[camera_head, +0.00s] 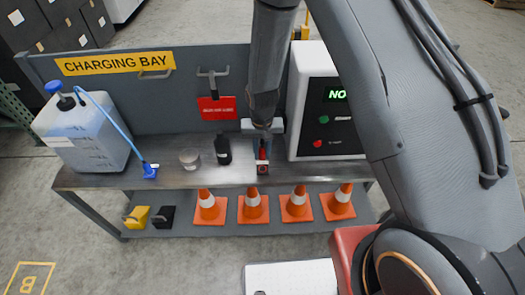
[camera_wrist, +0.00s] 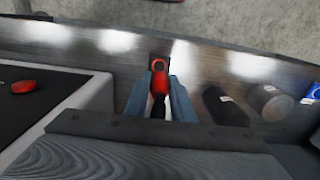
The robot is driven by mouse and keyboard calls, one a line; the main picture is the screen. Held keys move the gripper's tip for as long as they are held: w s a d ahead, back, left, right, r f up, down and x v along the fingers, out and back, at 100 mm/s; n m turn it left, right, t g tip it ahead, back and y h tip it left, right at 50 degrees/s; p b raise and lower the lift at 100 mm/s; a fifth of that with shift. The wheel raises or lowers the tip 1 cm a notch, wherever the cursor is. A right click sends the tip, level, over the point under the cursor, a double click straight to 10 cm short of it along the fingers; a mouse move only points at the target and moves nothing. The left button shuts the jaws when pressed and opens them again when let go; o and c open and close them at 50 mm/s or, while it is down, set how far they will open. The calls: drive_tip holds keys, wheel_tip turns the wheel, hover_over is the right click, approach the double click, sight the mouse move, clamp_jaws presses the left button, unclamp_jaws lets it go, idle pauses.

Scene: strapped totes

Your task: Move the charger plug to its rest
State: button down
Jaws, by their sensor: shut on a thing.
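The charger plug (camera_wrist: 159,76), red with a black part below it, is between the two blue-grey fingers of my gripper (camera_wrist: 160,95) in the wrist view. In the head view the plug (camera_head: 263,155) shows as a small red piece at the bench top, under my gripper (camera_head: 263,142). My gripper is shut on it and points down. A small dark square patch lies around the plug's red end in the wrist view; I cannot tell whether it is the rest or whether the plug touches it.
The charger cabinet (camera_head: 312,110) stands close on the right. A black bottle (camera_head: 223,150), a grey can (camera_head: 190,160) and a jug (camera_head: 82,135) with a blue hose stand left. A red tag (camera_head: 217,109) hangs on the back panel.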

drive_tip(key=b, duration=0.3)
hover_over(263, 170)
drive_tip(key=shift+w+f, duration=0.15)
drive_tip(key=shift+f, duration=2.7)
drive_tip(key=shift+f+b, duration=0.35)
drive_tip(key=shift+f, duration=0.2)
drive_tip(key=c, duration=1.4)
unclamp_jaws()
drive_tip(key=shift+c, duration=0.2)
wheel_tip(263, 170, up, 6)
drive_tip(key=shift+a+r+b, duration=0.1)
drive_tip(key=shift+r+b, duration=0.15)
drive_tip(key=shift+b, duration=0.5)
drive_tip(key=shift+r, duration=0.65)
